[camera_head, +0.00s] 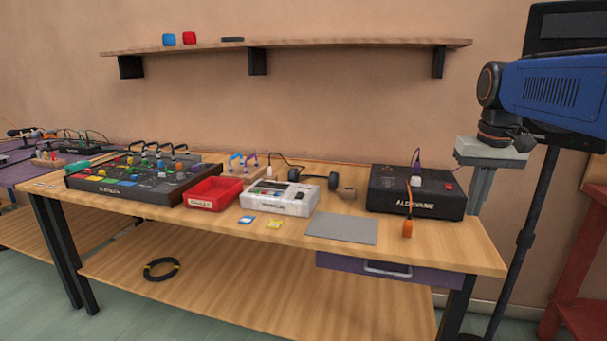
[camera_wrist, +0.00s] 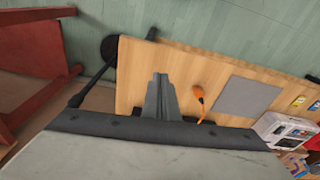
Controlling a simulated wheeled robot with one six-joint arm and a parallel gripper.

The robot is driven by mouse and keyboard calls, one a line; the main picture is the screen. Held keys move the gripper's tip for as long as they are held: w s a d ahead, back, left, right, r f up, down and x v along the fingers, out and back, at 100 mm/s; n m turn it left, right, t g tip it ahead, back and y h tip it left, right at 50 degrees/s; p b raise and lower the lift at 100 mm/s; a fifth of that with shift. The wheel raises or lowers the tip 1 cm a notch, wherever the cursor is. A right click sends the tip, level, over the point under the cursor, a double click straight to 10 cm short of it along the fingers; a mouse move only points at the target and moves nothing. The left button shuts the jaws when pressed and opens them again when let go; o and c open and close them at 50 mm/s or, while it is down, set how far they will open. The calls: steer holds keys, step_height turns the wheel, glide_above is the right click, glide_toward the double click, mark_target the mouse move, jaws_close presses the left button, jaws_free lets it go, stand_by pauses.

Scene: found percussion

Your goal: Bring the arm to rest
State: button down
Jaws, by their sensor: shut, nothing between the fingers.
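My gripper (camera_head: 474,208) is at the right of the head view, below the blue arm link. Its grey fingers point down and are shut with nothing between them. They are in front of the bench's right end, beside the black "ALDERVANE" box (camera_head: 415,205). In the wrist view my gripper (camera_wrist: 160,78) shows as two grey fingers together over the wooden bench top (camera_wrist: 190,62). An orange-tipped plug or tool (camera_wrist: 199,93) lies on the bench, apart from the fingers. It also shows in the head view (camera_head: 408,228).
The bench holds a grey mat (camera_head: 341,228), a white device (camera_head: 279,198), a red tray (camera_head: 212,207), headphones (camera_head: 312,177) and a dark patch panel (camera_head: 142,190). A shelf (camera_head: 340,47) hangs above. A dark pole (camera_head: 523,235) and red stool (camera_head: 577,290) stand at right.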

steer(key=s+a+f+n+t, duration=0.1)
steer(key=s+a+f, duration=0.3)
steer(key=s+f, duration=0.5)
steer(key=s+a+f+n+t, duration=0.1)
steer(key=s+a+f, duration=0.3)
steer(key=s+f, duration=0.6)
steer(key=shift+s+a+f+t, duration=0.35)
steer(key=shift+s+t, duration=0.25)
steer(key=shift+s, duration=0.35)
steer(key=shift+r, duration=0.2)
